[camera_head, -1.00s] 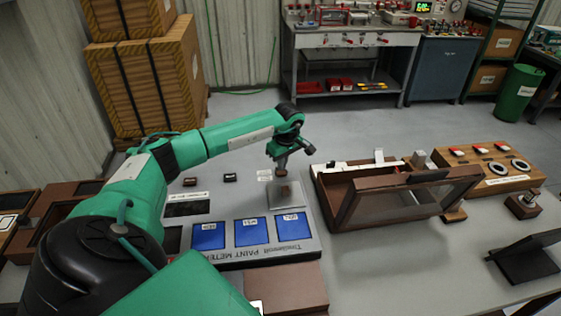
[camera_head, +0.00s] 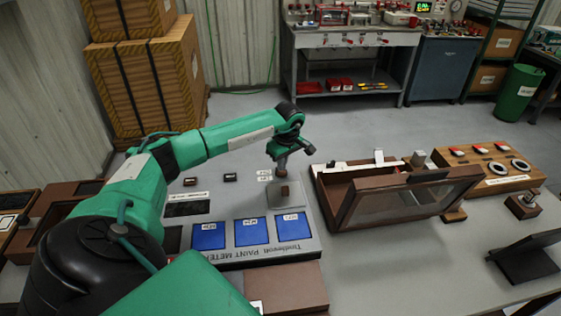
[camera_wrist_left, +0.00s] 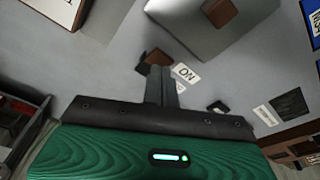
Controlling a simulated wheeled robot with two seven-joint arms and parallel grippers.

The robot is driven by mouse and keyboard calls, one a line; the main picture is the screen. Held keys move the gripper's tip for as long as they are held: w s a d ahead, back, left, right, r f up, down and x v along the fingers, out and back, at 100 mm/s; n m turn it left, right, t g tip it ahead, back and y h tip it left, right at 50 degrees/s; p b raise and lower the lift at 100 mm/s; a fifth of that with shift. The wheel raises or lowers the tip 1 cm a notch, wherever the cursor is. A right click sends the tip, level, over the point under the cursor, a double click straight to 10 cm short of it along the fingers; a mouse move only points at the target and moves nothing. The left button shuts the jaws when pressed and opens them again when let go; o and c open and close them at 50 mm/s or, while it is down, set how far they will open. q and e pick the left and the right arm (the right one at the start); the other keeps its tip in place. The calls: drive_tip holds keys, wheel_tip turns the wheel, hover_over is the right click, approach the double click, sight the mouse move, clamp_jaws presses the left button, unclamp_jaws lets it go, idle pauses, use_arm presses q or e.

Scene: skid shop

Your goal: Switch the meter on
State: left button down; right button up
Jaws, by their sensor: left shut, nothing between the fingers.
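The paint meter (camera_head: 272,258) lies on the table, its lettered front edge and blue panels facing me. My left gripper (camera_head: 282,166) is shut and empty over the meter's far side, by a pale plate bearing a brown block (camera_head: 284,190). In the left wrist view, my shut fingers (camera_wrist_left: 161,86) reach toward a dark brown piece (camera_wrist_left: 154,58) beside a white "ON" label (camera_wrist_left: 186,73). The fingertips overlap that piece in the picture; I cannot tell whether they touch it. My right gripper is out of view.
An open brown case (camera_head: 405,205) with a tilted clear lid stands right of the meter. A wooden panel (camera_head: 490,168) with red-and-white switches and round rings is beyond it. A dark stand (camera_head: 525,260) sits at the right. Bare table lies in front of the case.

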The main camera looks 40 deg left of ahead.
sight(282, 173)
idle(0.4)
use_arm(q)
drive_tip(key=shift+f+b, duration=0.75)
drive_tip(key=shift+f, duration=0.35)
idle(0.4)
drive_tip(key=shift+r, duration=0.1)
drive_tip(key=shift+r+p, duration=2.05)
drive_tip(key=shift+r, duration=1.45)
drive_tip(key=shift+f, duration=0.1)
